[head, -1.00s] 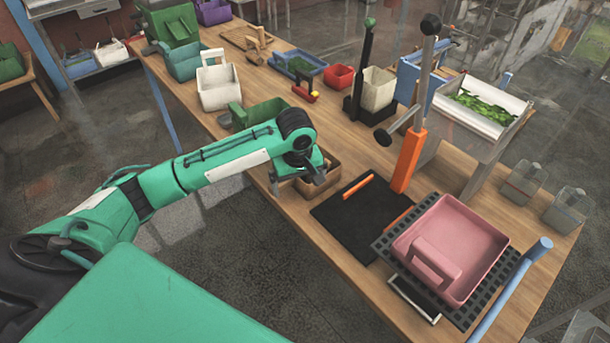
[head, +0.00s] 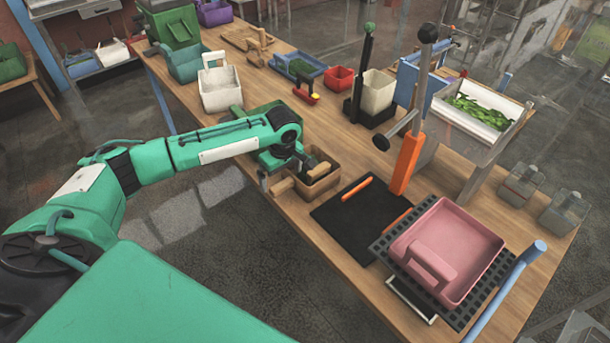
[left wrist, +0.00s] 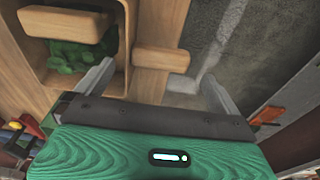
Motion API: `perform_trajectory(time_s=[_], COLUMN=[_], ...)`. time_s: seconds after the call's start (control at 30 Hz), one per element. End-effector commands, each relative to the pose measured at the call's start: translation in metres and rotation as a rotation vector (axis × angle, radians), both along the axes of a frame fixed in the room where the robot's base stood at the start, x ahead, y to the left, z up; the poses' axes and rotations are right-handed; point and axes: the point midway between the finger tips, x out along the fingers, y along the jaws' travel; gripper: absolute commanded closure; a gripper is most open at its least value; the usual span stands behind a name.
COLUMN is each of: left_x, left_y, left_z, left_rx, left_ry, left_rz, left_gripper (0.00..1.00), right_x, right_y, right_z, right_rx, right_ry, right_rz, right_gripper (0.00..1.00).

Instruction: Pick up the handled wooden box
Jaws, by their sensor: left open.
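The handled wooden box (head: 322,184) stands at the table's near edge, left of the black mat. Its handle (head: 282,187) sticks out on the side towards the table edge. In the left wrist view the box (left wrist: 40,75) is at upper left with green pieces inside, and its handle (left wrist: 160,62) lies between the fingertips. My left gripper (head: 280,174) is open, over the handle, with one finger on each side of it. I cannot tell whether the fingers touch it. My arm hides part of the box in the head view. My right gripper is not in view.
A green box (head: 268,113) is close behind my left gripper. The black mat (head: 345,222) with an orange marker lies to the right, then a pink handled box (head: 468,245) on a dark grid. An orange post (head: 406,163) stands behind the mat.

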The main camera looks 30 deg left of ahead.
Motion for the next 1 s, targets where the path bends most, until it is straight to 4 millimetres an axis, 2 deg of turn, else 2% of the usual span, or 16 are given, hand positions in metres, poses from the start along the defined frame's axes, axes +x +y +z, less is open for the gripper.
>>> perform_trajectory(time_s=[0.17,0.4,0.67,0.7,0.9,0.97,1.0], left_x=[0.001,0.003,0.003,0.003,0.003,0.003,0.004], left_y=[0.000,0.002,0.002,0.002,0.002,0.002,0.002], left_z=[-0.014,-0.047,-0.053,-0.053,-0.053,-0.053,-0.052], left_rx=[0.000,0.001,0.000,0.000,0.000,0.000,-0.001], left_ry=[0.003,0.002,0.000,0.000,0.000,0.000,-0.003], left_rz=[0.000,0.000,-0.001,-0.001,-0.001,-0.001,0.000], left_gripper=[0.00,0.00,0.00,0.02,0.41,0.53,0.56], right_x=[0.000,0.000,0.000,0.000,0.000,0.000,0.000], right_y=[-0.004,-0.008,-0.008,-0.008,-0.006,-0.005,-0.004], right_z=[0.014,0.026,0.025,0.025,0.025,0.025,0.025], right_rx=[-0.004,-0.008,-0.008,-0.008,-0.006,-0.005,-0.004], right_ry=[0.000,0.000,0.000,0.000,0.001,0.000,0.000], right_rz=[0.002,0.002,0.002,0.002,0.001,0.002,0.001], right_gripper=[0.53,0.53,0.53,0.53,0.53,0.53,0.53])
